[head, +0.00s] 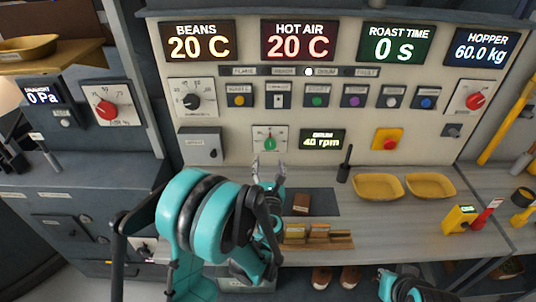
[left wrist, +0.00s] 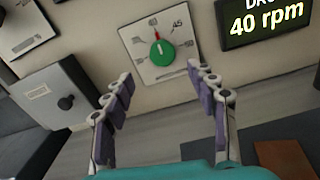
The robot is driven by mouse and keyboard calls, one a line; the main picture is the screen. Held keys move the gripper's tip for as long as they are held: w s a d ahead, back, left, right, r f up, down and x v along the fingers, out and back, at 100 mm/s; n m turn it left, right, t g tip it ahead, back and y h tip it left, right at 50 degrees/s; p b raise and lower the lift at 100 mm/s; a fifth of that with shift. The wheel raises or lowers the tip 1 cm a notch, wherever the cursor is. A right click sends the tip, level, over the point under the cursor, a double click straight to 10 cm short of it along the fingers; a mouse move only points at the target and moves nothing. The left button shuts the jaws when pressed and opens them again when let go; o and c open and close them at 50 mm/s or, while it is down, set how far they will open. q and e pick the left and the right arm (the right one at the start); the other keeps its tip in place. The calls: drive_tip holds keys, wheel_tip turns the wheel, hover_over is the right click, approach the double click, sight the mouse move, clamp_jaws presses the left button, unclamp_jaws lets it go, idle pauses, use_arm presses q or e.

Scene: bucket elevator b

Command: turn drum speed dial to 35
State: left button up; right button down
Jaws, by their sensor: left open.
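The drum speed dial is a green knob (head: 269,143) on a pale square plate, low on the panel. My right gripper (head: 405,290) is at the bottom edge, partly cut off.
A grey box with a black knob (head: 200,147) is left of the dial. A red button on yellow (head: 387,140) is to the right. A black-handled tool (head: 345,165) stands on the counter near two yellow trays (head: 378,187). Wooden blocks (head: 318,236) lie in front.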

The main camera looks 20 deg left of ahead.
sight(270, 147)
use_arm(q)
drive_tip(key=shift+m, duration=0.3)
drive_tip(key=b+x, duration=0.1)
drive_tip(key=x, duration=0.6)
drive_tip(key=shift+w+f, duration=0.15)
drive_tip(key=shift+w, duration=0.3)
drive_tip(key=c, duration=1.2)
